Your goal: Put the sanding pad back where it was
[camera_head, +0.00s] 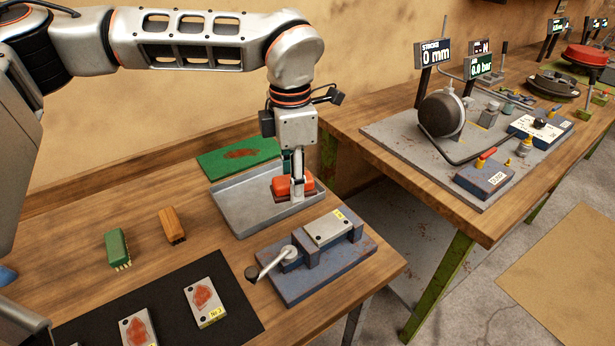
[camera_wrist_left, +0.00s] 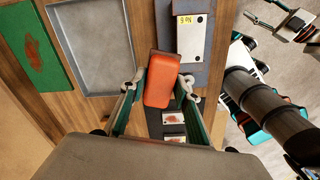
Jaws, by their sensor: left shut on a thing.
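The sanding pad is an orange-red block (camera_head: 293,187) with rounded edges. My left gripper (camera_head: 297,177) is shut on it and points down. In the head view, the pad shows in front of the grey metal tray (camera_head: 232,211), towards its right end. In the left wrist view, the pad (camera_wrist_left: 162,80) sits between the two fingertips, and the empty-looking tray (camera_wrist_left: 92,92) lies to its upper left. I cannot tell the pad's exact height.
A blue fixture (camera_head: 306,282) with a crank holds a metal plate. A black mat (camera_head: 165,312) bears rust-marked plates.

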